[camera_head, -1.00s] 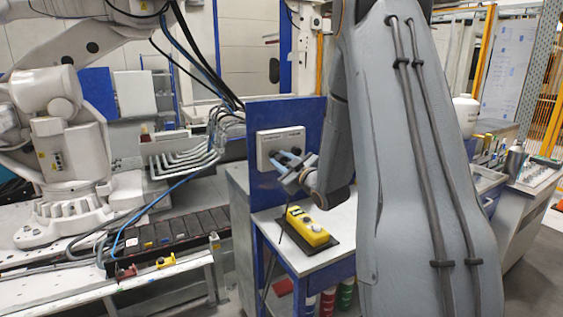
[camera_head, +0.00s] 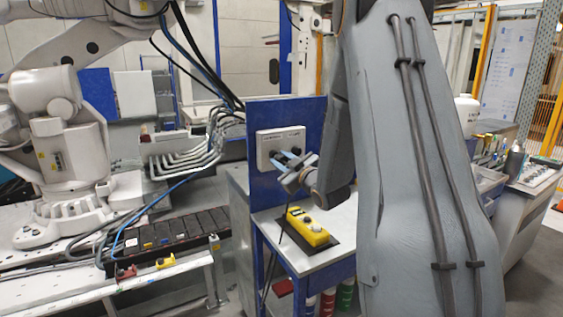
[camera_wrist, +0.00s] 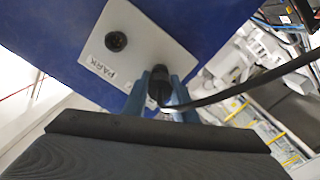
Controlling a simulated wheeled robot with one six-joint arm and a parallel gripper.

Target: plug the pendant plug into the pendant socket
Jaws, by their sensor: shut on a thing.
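My gripper (camera_wrist: 161,96) has blue fingers shut on the black pendant plug (camera_wrist: 158,84), right at the face of a grey socket box. A black cable runs from the plug to the right. The box face (camera_wrist: 151,48) shows a round black socket (camera_wrist: 116,41) to the left of the plug and a label reading PARK. The opening behind the plug is hidden, so I cannot tell whether the plug is seated. In the head view the box (camera_head: 266,147) is on a blue panel, with my gripper (camera_head: 287,161) just in front of its right part.
A yellow pendant (camera_head: 308,228) lies on a dark mat on the small table (camera_head: 338,241) below the box. The blue panel (camera_head: 262,112) rises behind. A white robot arm (camera_head: 62,150) and a conveyor of black blocks (camera_head: 170,232) are at the left.

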